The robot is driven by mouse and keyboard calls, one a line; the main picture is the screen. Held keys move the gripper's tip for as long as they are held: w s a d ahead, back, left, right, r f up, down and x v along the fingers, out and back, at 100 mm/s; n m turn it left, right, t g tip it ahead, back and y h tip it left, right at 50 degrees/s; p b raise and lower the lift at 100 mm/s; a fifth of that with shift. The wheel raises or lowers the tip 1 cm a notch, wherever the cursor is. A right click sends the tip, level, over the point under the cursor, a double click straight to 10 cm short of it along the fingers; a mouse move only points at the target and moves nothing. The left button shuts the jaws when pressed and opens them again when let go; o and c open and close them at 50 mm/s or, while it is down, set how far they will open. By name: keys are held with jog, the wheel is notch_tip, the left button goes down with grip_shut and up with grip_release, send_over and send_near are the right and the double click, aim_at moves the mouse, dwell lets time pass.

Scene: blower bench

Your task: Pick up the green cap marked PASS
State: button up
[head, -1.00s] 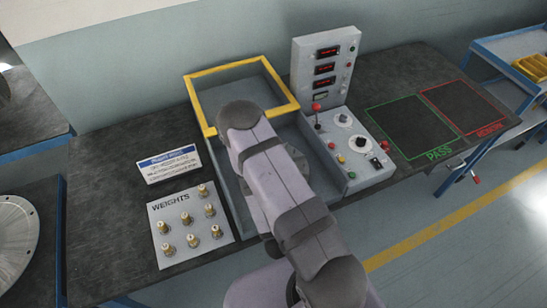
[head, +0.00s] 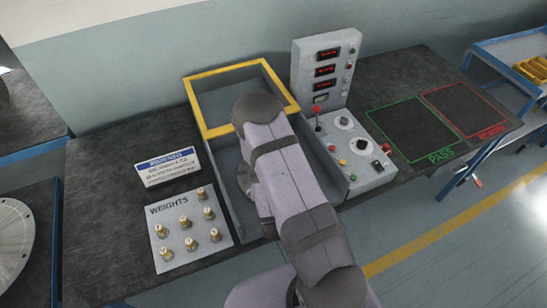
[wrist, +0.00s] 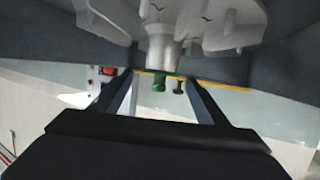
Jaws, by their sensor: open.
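A small green piece (wrist: 158,84), which looks like the green cap, sits at the end of a grey metal shaft in the wrist view. I cannot read any PASS mark on it. My gripper (wrist: 160,78) is open, its two dark fingers apart to the left and right of the green piece in the picture. I cannot tell how far beyond the fingertips it is. In the head view my own arm hides the gripper and the green piece. A green-outlined square lettered PASS (head: 413,132) lies on the bench at right, with nothing on it.
A yellow-rimmed grey enclosure (head: 236,133) stands around my arm's working area. A control box (head: 352,140) with displays and a red-knobbed lever is right of it. A weights board (head: 180,248) and a sign (head: 167,167) are left. A grey finned part (wrist: 205,25) hangs overhead in the wrist view.

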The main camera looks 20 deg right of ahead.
jog(key=shift+w+d+f, duration=0.15)
jog(key=shift+w, duration=0.2)
jog(key=shift+c, duration=0.3)
jog(key=c, duration=1.1)
jog(key=shift+o, duration=0.2)
jog(key=shift+r, duration=0.25)
jog(key=shift+r+b, duration=0.3)
jog(key=shift+r, duration=1.15)
notch_tip(320, 180, up, 7)
jog(key=p, duration=0.2)
jog(key=shift+f+p, duration=0.15)
jog(key=shift+p, duration=0.25)
